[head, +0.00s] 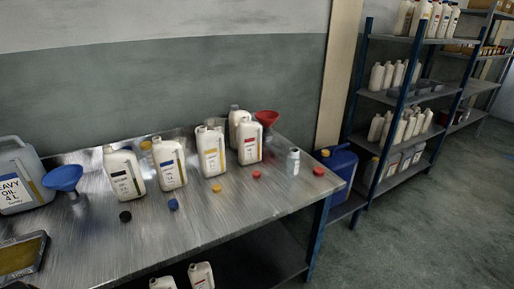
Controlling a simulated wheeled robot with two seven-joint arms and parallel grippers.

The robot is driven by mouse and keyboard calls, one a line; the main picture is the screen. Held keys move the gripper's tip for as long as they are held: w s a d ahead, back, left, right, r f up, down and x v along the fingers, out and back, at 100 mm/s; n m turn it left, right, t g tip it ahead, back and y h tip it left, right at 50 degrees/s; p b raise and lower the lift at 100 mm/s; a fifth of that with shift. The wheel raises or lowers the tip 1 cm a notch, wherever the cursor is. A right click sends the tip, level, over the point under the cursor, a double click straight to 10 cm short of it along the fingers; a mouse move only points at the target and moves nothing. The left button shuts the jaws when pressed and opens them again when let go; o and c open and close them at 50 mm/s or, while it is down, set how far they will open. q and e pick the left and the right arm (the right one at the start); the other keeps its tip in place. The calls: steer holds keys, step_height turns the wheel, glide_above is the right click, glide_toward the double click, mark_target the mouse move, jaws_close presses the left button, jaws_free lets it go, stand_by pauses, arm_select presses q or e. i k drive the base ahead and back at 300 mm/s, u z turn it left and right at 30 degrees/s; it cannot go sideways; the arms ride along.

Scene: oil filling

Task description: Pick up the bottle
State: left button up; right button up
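Several white bottles stand upright in a row on the metal table: one with a dark-marked label (122,174), one with a blue mark (168,164), one with a yellow mark (211,152) and one with a red mark (249,142). Another white bottle (234,118) stands behind the row, partly hidden. A small grey bottle (293,164) stands near the table's right end. A large grey jug (16,180) labelled heavy oil is cut off at the left edge. Which bottle is meant cannot be told. Neither gripper shows.
Black (125,216), blue (173,204), yellow (217,187) and red (256,174) caps lie before the bottles. A blue funnel (63,177), a red funnel (267,117) and a tray (42,262) are on the table. A blue container (340,168) and shelves (408,98) stand right.

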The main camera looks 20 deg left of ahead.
mark_target(249, 133)
steer(key=i, duration=0.95)
steer(key=u, duration=1.7)
